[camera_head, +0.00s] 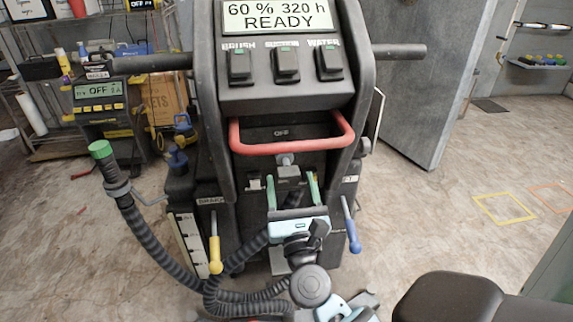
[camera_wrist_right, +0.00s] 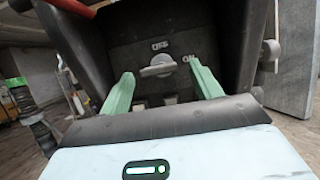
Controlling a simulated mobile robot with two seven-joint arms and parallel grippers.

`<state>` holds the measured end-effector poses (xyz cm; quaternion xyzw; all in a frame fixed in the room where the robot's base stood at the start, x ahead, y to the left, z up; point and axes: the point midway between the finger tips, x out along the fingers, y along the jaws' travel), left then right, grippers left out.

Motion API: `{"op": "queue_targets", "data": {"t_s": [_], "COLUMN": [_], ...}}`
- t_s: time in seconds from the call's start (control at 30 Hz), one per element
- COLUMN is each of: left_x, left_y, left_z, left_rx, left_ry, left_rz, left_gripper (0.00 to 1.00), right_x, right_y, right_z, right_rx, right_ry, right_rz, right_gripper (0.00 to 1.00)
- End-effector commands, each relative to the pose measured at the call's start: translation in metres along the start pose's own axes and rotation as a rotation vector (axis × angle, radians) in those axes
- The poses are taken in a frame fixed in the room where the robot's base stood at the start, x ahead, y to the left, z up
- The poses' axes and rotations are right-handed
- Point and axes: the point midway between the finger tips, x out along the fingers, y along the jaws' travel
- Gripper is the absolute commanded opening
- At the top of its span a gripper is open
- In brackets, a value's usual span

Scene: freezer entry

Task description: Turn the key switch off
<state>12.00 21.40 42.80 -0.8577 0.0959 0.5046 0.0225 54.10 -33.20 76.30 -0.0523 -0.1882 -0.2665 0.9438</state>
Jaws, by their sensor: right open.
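The key switch (camera_head: 286,161) sits on the dark recessed panel of the floor machine, below the red bar. It also shows in the right wrist view as a grey key (camera_wrist_right: 158,69), with an OFF label above it and an ON label to its right. Its flat handle lies roughly sideways, towards ON. My right gripper (camera_head: 292,185) is open, in front of and slightly below the key. In the wrist view its green fingers (camera_wrist_right: 161,72) stand left and right of the key, apart from it as far as I can tell. My left gripper is not in view.
The machine's display (camera_head: 278,15) reads 60 %, 320 h, READY. The red bar (camera_head: 292,148) juts out above the key. A yellow-handled lever (camera_head: 215,255) and a blue-handled lever (camera_head: 352,237) flank my right gripper. A ribbed hose (camera_head: 150,240) curves along the left.

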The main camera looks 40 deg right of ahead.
Motion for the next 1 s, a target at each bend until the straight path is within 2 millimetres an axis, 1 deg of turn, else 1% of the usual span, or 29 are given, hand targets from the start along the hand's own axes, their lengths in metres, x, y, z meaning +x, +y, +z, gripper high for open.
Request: {"op": "queue_targets", "data": {"t_s": [0.03,0.1,0.3,0.47,0.7,0.73,0.77,1.0], "left_x": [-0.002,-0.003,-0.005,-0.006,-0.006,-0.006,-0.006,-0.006], "left_y": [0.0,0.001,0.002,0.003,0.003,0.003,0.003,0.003], "left_z": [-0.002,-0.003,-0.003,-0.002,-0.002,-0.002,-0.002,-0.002], "left_rx": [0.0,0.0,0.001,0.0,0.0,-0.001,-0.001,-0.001], "left_ry": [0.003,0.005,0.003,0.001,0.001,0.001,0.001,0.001], "left_rz": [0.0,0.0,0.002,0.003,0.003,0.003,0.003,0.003], "left_gripper": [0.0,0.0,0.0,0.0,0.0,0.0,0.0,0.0], "right_x": [0.01,0.02,0.043,0.051,0.051,0.051,0.051,0.051], "right_y": [0.0,0.0,0.0,0.0,0.0,0.0,0.0,0.0], "right_z": [0.002,0.002,0.001,0.0,-0.001,-0.001,-0.001,-0.001], "right_rx": [0.001,0.001,-0.001,-0.002,-0.002,-0.002,-0.002,-0.002], "right_ry": [-0.003,-0.002,-0.001,0.0,0.001,0.001,0.001,0.001], "right_rz": [-0.002,-0.001,0.0,0.001,0.001,0.001,0.001,0.001], "right_gripper": [0.64,0.64,0.64,0.64,0.64,0.62,0.58,0.27]}}
